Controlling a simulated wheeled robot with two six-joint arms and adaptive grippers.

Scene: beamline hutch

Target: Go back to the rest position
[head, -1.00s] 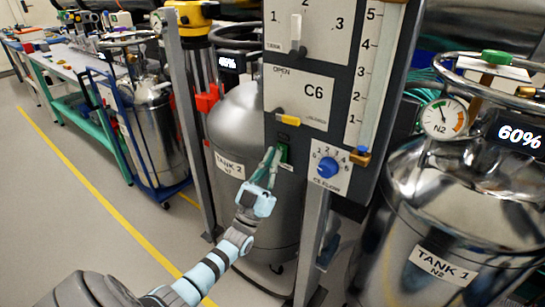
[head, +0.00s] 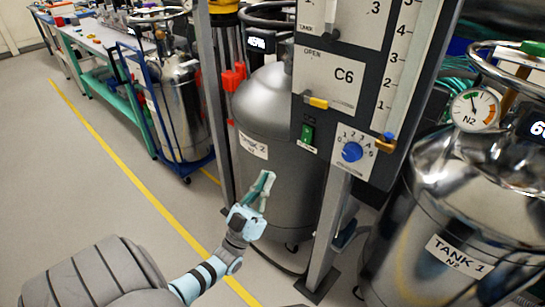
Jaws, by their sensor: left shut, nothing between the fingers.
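My left gripper (head: 264,184) is shut and empty. It is in front of the lower body of Tank 2 (head: 272,115), below and left of the control panel (head: 297,133), and looks apart from the panel. My left arm comes in from the bottom left. The panel carries a green rocker switch (head: 307,135), a blue dial (head: 351,152) and a yellow-handled lever (head: 318,102) in the C6 section. My right gripper is not in view.
Tank 1 (head: 450,215), with an N2 gauge (head: 475,109), stands at the right. A blue cart (head: 186,166) holds another steel tank at the left. A long workbench (head: 103,55) runs behind it. The floor around the yellow line (head: 130,173) is clear.

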